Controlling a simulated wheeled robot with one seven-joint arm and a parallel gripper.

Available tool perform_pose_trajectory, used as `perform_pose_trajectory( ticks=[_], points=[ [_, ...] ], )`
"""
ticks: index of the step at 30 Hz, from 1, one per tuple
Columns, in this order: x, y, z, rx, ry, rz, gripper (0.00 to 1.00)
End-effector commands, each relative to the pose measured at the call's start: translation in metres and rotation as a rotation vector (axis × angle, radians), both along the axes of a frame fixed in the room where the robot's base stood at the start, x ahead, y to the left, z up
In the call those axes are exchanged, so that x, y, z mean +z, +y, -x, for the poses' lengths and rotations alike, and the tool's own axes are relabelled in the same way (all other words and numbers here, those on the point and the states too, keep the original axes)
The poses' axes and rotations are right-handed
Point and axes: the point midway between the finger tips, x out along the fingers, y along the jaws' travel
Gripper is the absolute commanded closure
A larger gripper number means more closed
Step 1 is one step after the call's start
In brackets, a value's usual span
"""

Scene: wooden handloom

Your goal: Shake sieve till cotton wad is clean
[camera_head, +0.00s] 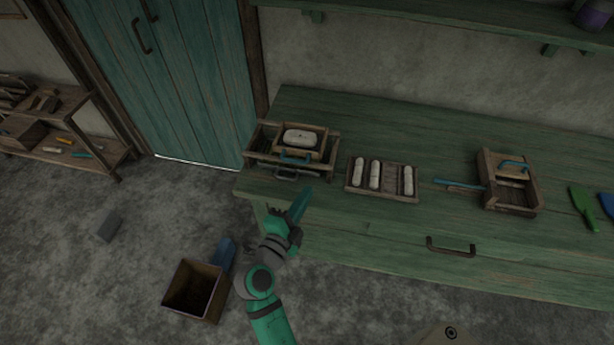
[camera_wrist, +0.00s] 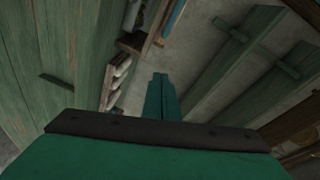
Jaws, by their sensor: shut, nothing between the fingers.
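The sieve (camera_head: 318,151) is a small wooden frame with a blue handle. It sits on a larger wooden box (camera_head: 259,157) at the left end of the green bench. A white cotton wad (camera_head: 300,137) lies in the sieve; I cannot tell how clean it is. My gripper (camera_head: 305,193) is in front of the bench's left edge, below and apart from the sieve and its handle. Its teal fingers are closed together and hold nothing. The wrist view shows the shut fingers (camera_wrist: 160,82) pointing past the bench edge.
A tray (camera_head: 383,196) of several white rolls is right of the sieve. A wooden box with a blue-handled tool (camera_head: 516,208) is further right. An open bin (camera_head: 196,290) stands on the floor left of my arm. Bare bench top (camera_head: 400,140) lies behind the trays.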

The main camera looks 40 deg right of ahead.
Motion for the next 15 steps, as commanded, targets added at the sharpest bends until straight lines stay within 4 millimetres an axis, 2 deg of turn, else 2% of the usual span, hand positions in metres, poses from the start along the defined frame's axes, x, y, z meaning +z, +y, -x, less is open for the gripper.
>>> perform_pose_trajectory(
  ticks=[5, 15],
  points=[
    [-0.001, -0.018, -0.009, -0.004, -0.003, 0.0, 1.0],
    [-0.006, -0.073, -0.039, -0.002, -0.003, -0.001, 1.0]
  ],
)
